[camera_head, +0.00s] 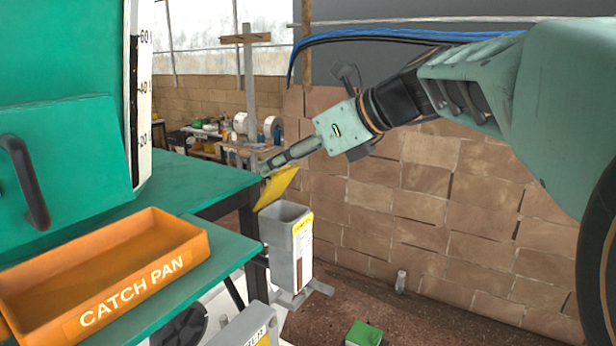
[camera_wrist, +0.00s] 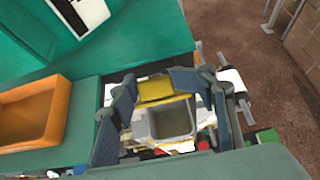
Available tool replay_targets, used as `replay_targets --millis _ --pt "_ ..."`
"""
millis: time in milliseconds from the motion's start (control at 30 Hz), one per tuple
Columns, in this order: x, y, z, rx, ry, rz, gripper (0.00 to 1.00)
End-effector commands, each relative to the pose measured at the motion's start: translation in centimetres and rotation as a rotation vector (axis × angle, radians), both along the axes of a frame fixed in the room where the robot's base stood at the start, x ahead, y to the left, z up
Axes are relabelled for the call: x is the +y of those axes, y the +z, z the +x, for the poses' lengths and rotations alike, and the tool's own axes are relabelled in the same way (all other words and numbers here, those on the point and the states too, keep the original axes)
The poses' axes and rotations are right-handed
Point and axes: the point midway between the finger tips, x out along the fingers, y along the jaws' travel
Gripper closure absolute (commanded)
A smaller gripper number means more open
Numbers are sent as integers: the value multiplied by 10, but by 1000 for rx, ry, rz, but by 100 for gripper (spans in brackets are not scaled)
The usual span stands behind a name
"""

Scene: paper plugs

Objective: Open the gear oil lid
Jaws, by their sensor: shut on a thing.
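The gear oil container looks to be the tall grey box (camera_head: 287,235) with a yellow label, standing beside the green bench; its lettering is too small to read. Its yellow lid (camera_head: 277,187) stands tilted up above the back of the box, and the top is open. In the wrist view the hollow grey box (camera_wrist: 172,121) shows its inside, with the yellow lid (camera_wrist: 155,88) along its far edge. My gripper (camera_head: 268,167) is at the lid's upper edge, shut on it. In the wrist view my gripper's fingers (camera_wrist: 155,80) reach both sides of the lid.
An orange catch pan (camera_head: 110,275) sits on the green bench (camera_head: 225,248) at left. Another grey box (camera_head: 248,328) stands in front. A green block (camera_head: 363,333) lies on the ground. A stone wall (camera_head: 430,190) rises behind my arm. The dirt floor (camera_head: 350,300) at right is mostly clear.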

Motion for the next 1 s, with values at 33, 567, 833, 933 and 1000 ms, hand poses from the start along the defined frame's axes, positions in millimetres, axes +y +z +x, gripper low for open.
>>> replay_targets --millis 33,567,833,933,1000 --pt "12 3 -3 16 26 -16 74" --pt "17 2 2 72 25 -77 86" --pt "25 3 10 144 22 -173 86" --pt "25 3 10 151 18 -183 86" --pt "24 2 10 152 18 -183 86"
